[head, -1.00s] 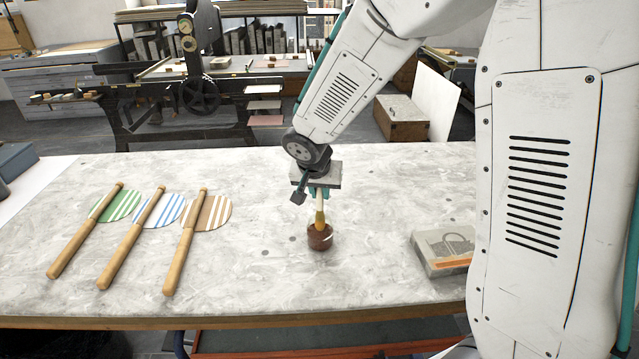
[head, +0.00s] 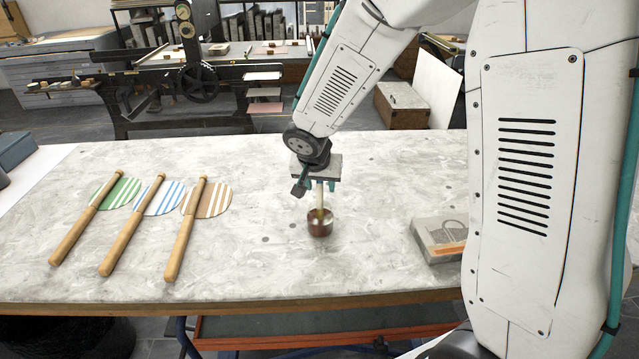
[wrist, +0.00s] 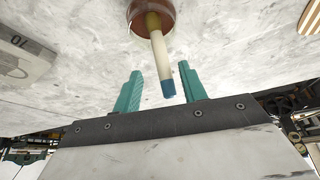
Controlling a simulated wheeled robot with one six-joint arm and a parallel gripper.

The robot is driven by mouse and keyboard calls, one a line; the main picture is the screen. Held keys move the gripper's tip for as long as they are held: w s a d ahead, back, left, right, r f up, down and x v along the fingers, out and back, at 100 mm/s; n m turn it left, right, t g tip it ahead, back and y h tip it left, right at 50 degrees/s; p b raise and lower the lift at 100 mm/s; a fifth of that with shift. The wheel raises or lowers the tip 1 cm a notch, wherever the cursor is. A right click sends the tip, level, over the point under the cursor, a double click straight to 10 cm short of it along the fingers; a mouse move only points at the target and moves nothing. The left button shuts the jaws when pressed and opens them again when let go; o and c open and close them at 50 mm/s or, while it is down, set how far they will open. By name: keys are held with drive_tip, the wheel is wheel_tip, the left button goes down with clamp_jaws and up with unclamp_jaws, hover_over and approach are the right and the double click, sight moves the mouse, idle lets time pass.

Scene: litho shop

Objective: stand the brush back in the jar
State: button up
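The jar (head: 320,228) is small and brown and stands upright on the stone-topped table, below my gripper. The brush (head: 320,200) stands in the jar, its pale handle pointing up. In the wrist view the brush handle (wrist: 159,54) has a blue end and leans a little out of the jar (wrist: 150,14). My gripper (wrist: 159,88) is open, its two teal fingers apart on either side of the handle's blue end, with gaps showing. The bristles are hidden inside the jar.
Three wooden sticks (head: 130,228) lie at the left beside green, blue and brown striped discs. A grey stone block (head: 438,240) lies to the right of the jar. The table around the jar is clear.

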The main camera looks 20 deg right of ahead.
drive_tip(key=v, duration=0.8)
drive_tip(key=shift+f, duration=0.1)
idle(0.7)
drive_tip(key=s+d+r+n+g+y, duration=0.1)
drive_tip(key=s+r, duration=0.4)
drive_tip(key=s, duration=0.9)
drive_tip(key=s+d+r+n+g+y, duration=0.1)
drive_tip(key=s+d+r+n, duration=0.2)
drive_tip(key=s, duration=1.1)
wheel_tip(320, 180, up, 2)
drive_tip(key=shift+s+d+r+n+g+y, duration=0.1)
drive_tip(key=shift+s+d+n+g+y, duration=0.25)
drive_tip(key=shift+n, duration=0.75)
